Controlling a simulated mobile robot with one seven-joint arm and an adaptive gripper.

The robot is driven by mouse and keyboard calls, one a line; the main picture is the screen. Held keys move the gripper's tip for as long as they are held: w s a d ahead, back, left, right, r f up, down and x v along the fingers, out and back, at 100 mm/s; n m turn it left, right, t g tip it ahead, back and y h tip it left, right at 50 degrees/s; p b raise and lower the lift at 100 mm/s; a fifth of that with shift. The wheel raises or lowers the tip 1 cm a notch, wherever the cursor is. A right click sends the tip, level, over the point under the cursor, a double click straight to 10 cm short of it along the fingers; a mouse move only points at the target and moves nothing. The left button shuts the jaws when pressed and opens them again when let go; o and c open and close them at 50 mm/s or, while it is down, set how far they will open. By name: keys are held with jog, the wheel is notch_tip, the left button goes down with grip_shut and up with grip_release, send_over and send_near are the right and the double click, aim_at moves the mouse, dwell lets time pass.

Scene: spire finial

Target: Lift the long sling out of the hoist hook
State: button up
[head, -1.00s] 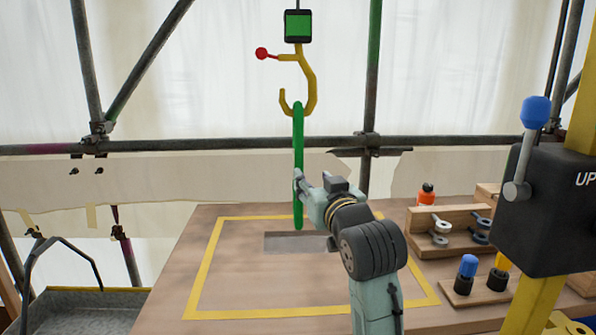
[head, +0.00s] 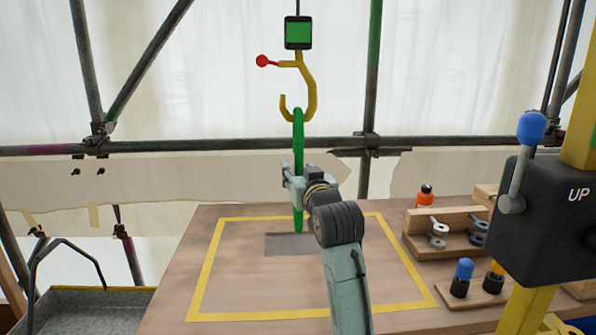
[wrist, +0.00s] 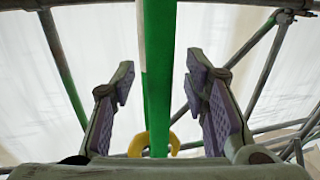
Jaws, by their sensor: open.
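The long green sling (head: 298,140) hangs from the yellow hoist hook (head: 311,92), its upper end in the hook's curve. Its lower end reaches down over the dark slot in the table. My gripper (head: 288,175) is at the sling's middle, below the hook. In the wrist view the sling (wrist: 158,75) runs between the two open fingers of my gripper (wrist: 160,95), with a gap on each side. Part of the yellow hook (wrist: 137,145) shows behind it. The red-knobbed lever (head: 263,61) sticks out left of the hook.
A wooden table (head: 190,255) has a yellow taped outline. A rack with shackles (head: 437,235), an orange bottle (head: 425,197) and a control box marked UP (head: 545,220) stand to the right. Scaffold tubes (head: 220,148) cross behind. A grey tray (head: 85,310) is at lower left.

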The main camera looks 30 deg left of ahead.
jog(key=shift+c, duration=0.3)
grip_shut()
jog(key=shift+r, duration=0.15)
dwell(0.3)
